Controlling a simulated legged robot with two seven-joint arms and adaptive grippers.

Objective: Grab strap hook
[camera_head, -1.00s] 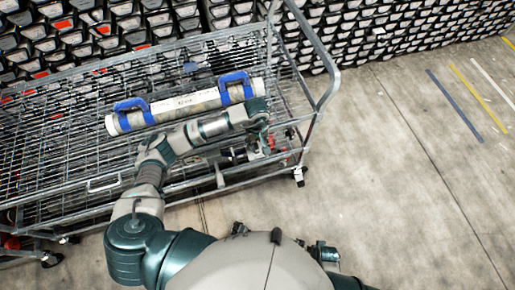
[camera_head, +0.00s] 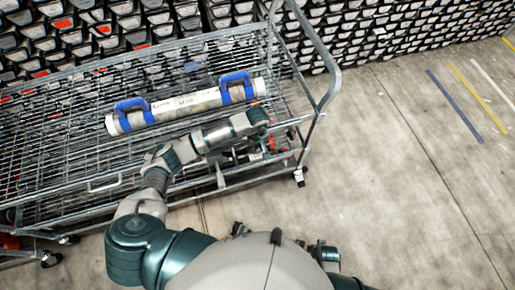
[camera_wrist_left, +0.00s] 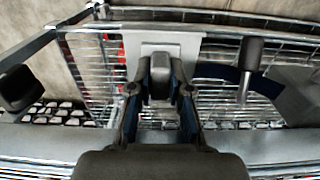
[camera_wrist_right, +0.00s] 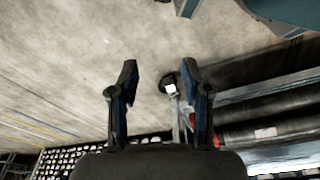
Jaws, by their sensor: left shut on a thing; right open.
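My left gripper (camera_wrist_left: 160,100) shows in the left wrist view with its two fingers closed around a grey block-like piece (camera_wrist_left: 159,80), which I take to be the strap hook. A pale plate lies behind it. In the head view my left arm reaches over the trolley's near side, and its gripper is small and partly hidden by the wrist. A white core liner tube (camera_head: 185,103) with two blue straps (camera_head: 236,86) lies on the trolley, beyond the arm. My right gripper (camera_wrist_right: 162,95) is open, with no object visibly gripped between its fingers.
The wire-mesh trolley (camera_head: 60,135) has tall metal rails and stands on castors. Shelves (camera_head: 400,30) of stacked core liners rise behind it. The concrete floor (camera_head: 400,190) to the right is clear. Dark rollers (camera_wrist_right: 270,108) lie right of my right gripper.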

